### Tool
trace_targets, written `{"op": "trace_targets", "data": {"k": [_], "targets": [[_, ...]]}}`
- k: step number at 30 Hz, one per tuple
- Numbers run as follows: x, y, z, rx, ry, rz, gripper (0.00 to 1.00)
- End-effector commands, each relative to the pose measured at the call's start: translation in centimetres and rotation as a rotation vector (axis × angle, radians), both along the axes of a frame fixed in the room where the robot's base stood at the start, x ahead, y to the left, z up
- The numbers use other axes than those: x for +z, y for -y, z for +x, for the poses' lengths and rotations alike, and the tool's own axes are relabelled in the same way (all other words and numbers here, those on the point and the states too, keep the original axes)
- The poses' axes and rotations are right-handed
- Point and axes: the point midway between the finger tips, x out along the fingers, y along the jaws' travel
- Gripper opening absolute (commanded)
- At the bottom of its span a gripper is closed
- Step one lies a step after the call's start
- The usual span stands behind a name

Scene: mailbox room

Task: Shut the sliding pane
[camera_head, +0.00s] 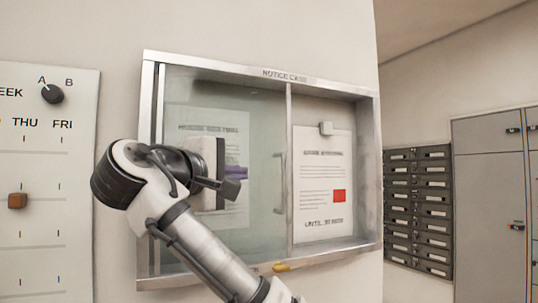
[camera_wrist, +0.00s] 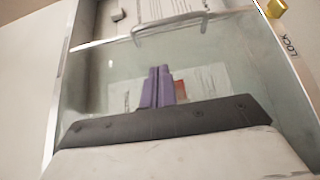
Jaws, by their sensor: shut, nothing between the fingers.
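The notice case (camera_head: 262,73) is a metal-framed wall box. Its glass sliding pane (camera_head: 262,125) covers the left part, and the right part looks uncovered. A slim upright handle (camera_head: 280,183) is near the pane's right edge; it also shows at the top of the wrist view (camera_wrist: 170,26). My gripper (camera_head: 237,173) is in front of the pane, left of the handle and apart from it. In the wrist view its purple fingers (camera_wrist: 160,86) are together and empty, pointing toward the handle. Whether they touch the glass cannot be told. My wrist hides part of the pane's left side.
A notice with a red square (camera_head: 323,185) hangs in the right part under a small grey block (camera_head: 326,128). A brass piece (camera_head: 282,267) is on the lower frame, near a LOCK label (camera_wrist: 291,46). A week board (camera_head: 45,200) is left; grey mailboxes (camera_head: 418,210) are right.

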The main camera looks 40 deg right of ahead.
Motion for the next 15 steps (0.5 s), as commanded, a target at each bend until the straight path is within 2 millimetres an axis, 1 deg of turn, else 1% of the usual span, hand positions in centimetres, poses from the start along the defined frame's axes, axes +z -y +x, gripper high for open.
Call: {"op": "trace_targets", "data": {"k": [1,15], "targets": [[0.6,0.22,0.08,0.0,-0.002,0.002,0.0],[0.6,1.14,0.25,0.005,0.001,0.004,0.0]]}}
